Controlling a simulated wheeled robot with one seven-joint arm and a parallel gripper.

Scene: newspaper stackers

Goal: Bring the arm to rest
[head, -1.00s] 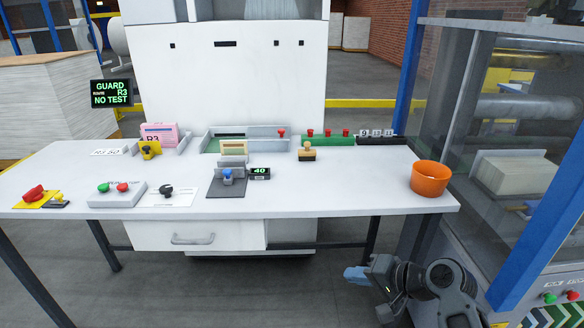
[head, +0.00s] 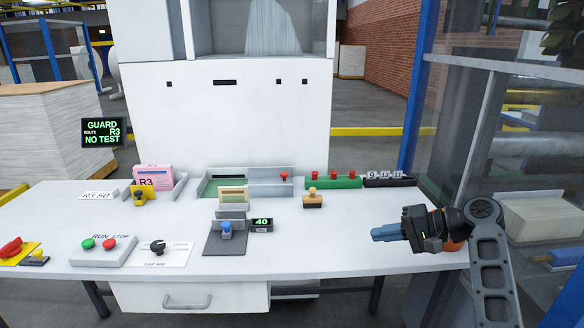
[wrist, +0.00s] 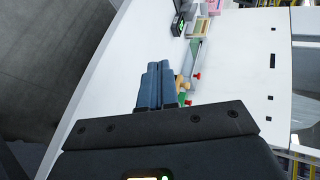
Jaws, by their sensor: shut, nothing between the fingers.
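My gripper (head: 384,233) is over the right end of the white table (head: 340,262) in the head view, its blue fingers pointing left. The fingers are together and hold nothing. In the wrist view the gripper's blue fingers (wrist: 154,86) lie side by side, with the white table top beyond them.
A wooden-handled stamp (head: 312,199), a green strip with red knobs (head: 334,181) and a counter (head: 389,180) stand at the back. A blue-knobbed device (head: 226,231) stands mid-table beside a "40" display (head: 262,225). A glazed machine (head: 520,130) is at right. The table between device and gripper is clear.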

